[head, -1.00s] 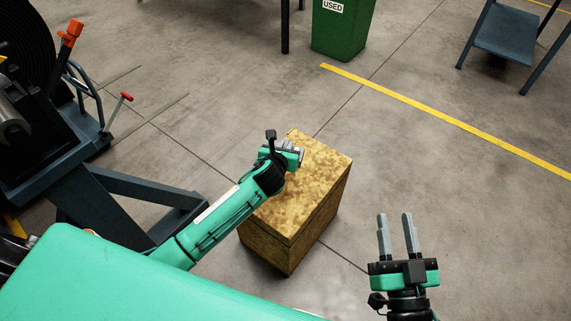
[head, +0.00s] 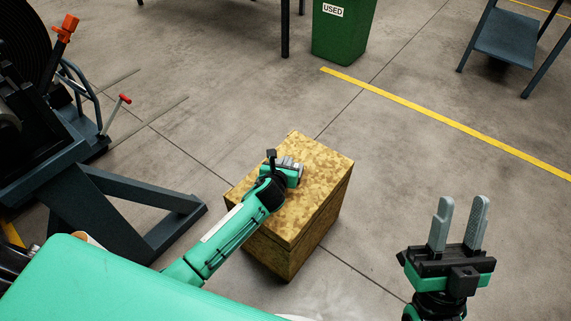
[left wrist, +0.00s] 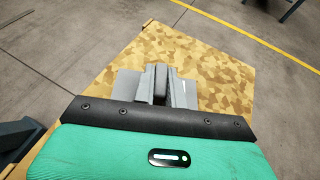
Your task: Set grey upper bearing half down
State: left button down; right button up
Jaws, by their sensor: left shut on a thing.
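The grey upper bearing half (left wrist: 128,84) is between the fingers of my left gripper (left wrist: 160,84) in the left wrist view, its grey sides showing on both sides of the fingers. In the head view my left gripper (head: 292,167) is over the top of a wooden box (head: 318,180), close to its surface. The bearing half is mostly hidden there by the gripper. I cannot tell whether it touches the box top. My right gripper (head: 459,228) is open and empty, to the right of the box above the floor.
A dark machine frame (head: 130,205) with a red-tipped lever stands at left. A green bin (head: 343,35) marked USED is at the back, and a blue-grey shelf stand (head: 505,38) at top right. A yellow line (head: 440,118) crosses open floor. The rest of the box top is clear.

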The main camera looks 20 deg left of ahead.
dwell(0.3)
pick_arm(q)
jog(key=c, duration=1.5)
grip_release()
jog(key=shift+f, duration=0.1)
jog(key=shift+o, duration=0.2)
